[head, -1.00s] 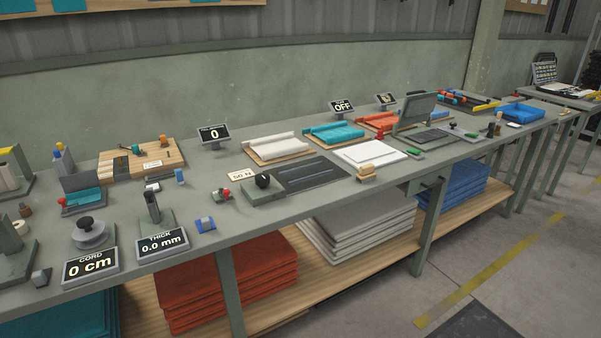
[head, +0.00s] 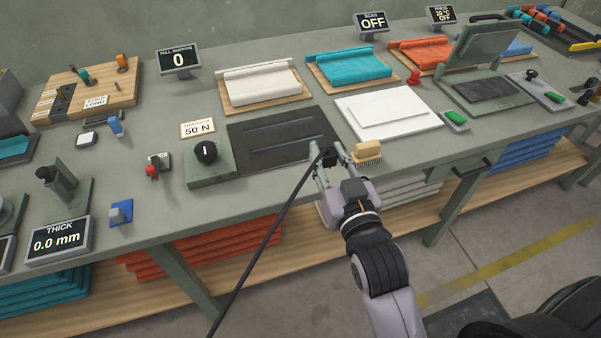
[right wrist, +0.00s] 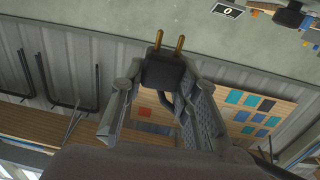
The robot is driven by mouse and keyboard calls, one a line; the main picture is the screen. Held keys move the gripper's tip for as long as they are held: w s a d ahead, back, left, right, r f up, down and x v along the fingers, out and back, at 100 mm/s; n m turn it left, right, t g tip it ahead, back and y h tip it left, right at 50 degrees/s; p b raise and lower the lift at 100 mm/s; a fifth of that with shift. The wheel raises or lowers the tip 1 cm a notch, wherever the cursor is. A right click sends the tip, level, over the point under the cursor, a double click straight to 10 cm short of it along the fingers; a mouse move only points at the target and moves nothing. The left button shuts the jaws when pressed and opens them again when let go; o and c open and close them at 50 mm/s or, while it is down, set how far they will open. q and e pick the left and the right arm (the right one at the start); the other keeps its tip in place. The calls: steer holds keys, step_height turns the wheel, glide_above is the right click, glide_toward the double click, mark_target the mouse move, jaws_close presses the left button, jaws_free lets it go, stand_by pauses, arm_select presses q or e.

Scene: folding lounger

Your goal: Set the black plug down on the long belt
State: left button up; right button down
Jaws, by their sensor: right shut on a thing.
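The black plug (head: 329,157) is held between the fingers of my right gripper (head: 332,165), above the bench's front edge, near a black mat with two slots (head: 284,142). The right wrist view shows the plug (right wrist: 163,71) clasped between both fingers, its two brass pins pointing away from the gripper. A black cord (head: 268,240) hangs from the plug down past the bench. No belt is clearly identifiable; a wooden board (head: 125,88) at the left bears dark strips and a label that seems to read LONG. My left gripper is not in view.
A wooden brush (head: 366,152) sits right beside the gripper. A knob box (head: 207,163) stands left of the mat, and white sheets (head: 388,113) lie to its right. Rolled white cloth (head: 259,83) is behind. The mat's surface is clear.

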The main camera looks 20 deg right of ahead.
steer(key=w+a+r+n+y+p, duration=0.1)
steer(key=w+a+r, duration=0.3)
steer(key=r, duration=0.5)
steer(key=f, duration=0.5)
steer(key=w+f+b, duration=0.1)
steer(key=f, duration=0.3)
steer(key=d+f+b, duration=0.1)
steer(key=f, duration=0.4)
steer(key=shift+w+d+f, duration=0.1)
steer(key=shift+w+f, duration=0.1)
steer(key=shift+f, duration=0.15)
step_height(320, 180, down, 4)
steer(key=shift+r, duration=0.1)
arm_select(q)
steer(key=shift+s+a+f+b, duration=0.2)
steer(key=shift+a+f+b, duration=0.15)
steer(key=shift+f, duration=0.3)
arm_select(e)
steer(key=shift+f, duration=0.5)
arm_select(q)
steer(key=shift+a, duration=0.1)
arm_select(e)
steer(key=shift+f, duration=0.15)
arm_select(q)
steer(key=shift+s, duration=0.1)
arm_select(e)
steer(key=c, duration=1.2)
jaws_free()
